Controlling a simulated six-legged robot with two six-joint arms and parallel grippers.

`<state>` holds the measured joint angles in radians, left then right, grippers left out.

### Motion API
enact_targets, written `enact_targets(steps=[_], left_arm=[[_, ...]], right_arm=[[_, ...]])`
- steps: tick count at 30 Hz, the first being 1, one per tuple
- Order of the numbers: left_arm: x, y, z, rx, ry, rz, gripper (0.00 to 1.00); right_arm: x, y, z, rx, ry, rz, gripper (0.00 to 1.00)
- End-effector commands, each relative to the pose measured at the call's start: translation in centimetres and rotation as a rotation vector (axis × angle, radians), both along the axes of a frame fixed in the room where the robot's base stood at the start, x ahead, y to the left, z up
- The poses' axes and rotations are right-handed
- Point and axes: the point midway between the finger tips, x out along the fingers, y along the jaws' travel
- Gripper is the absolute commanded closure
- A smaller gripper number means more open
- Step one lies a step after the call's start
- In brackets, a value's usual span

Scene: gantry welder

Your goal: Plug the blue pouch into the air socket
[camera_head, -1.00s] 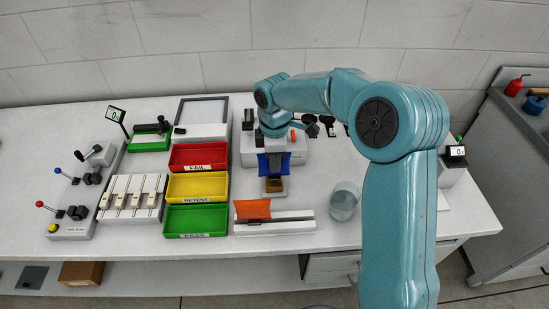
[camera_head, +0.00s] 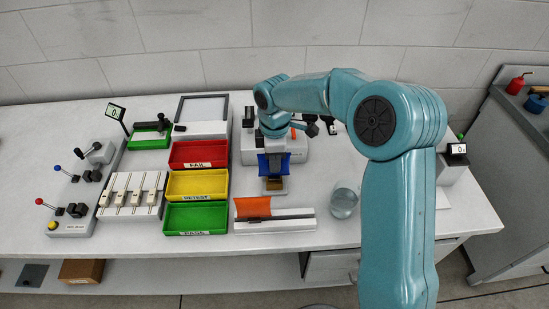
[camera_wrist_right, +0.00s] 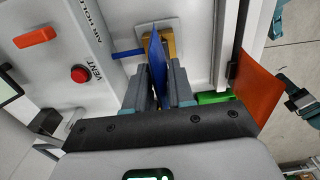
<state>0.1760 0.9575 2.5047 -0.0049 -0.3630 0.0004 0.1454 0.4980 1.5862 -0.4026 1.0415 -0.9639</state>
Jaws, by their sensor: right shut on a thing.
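The blue pouch (camera_head: 266,164) hangs below my right gripper (camera_head: 274,150) in the head view, in front of the white machine. In the right wrist view, my right gripper (camera_wrist_right: 160,88) is shut on the blue pouch (camera_wrist_right: 156,55), seen nearly edge-on between the fingers. A thin blue tube (camera_wrist_right: 128,53) extends left from beside the pouch toward the white machine (camera_wrist_right: 75,45), which has a red VENT button (camera_wrist_right: 79,74). I cannot make out the air socket or tell whether the tube touches it. My left gripper is not in view.
A tan block (camera_head: 275,186) sits below the pouch. An orange pouch (camera_head: 253,208) stands in a white rail (camera_head: 290,222) at the front. A glass jar (camera_head: 344,203) stands to the right. Red (camera_head: 198,166), yellow (camera_head: 197,198) and green (camera_head: 196,231) trays lie left.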

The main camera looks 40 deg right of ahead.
Motion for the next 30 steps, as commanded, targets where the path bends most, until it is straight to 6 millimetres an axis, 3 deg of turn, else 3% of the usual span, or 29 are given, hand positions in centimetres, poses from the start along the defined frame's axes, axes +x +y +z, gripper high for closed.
enact_targets(steps=[1, 2, 4, 5, 13, 17, 20, 30], left_arm=[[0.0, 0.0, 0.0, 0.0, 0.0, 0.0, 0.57], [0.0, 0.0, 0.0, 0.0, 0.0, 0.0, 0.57], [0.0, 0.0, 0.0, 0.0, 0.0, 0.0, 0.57], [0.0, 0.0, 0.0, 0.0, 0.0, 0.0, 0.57], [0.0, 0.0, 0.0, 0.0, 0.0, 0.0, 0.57], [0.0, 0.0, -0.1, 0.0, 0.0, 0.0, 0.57], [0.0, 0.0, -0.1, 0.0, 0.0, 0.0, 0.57], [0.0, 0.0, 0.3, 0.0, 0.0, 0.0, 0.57]], right_arm=[[0.0, 0.0, 0.0, 0.0, 0.0, 0.0, 1.0], [0.0, 0.0, 0.0, 0.0, 0.0, 0.0, 0.74], [0.0, 0.0, 0.0, 0.0, 0.0, 0.0, 0.51], [0.0, 0.0, 0.0, 0.0, 0.0, 0.0, 0.47], [0.0, 0.0, 0.0, 0.0, 0.0, 0.0, 0.47], [0.1, 0.0, 1.1, 0.0, -0.004, -0.001, 0.47], [0.1, 0.0, 3.0, 0.0, -0.006, -0.001, 0.47], [0.1, 0.0, 12.0, 0.0, -0.006, 0.0, 0.47]])
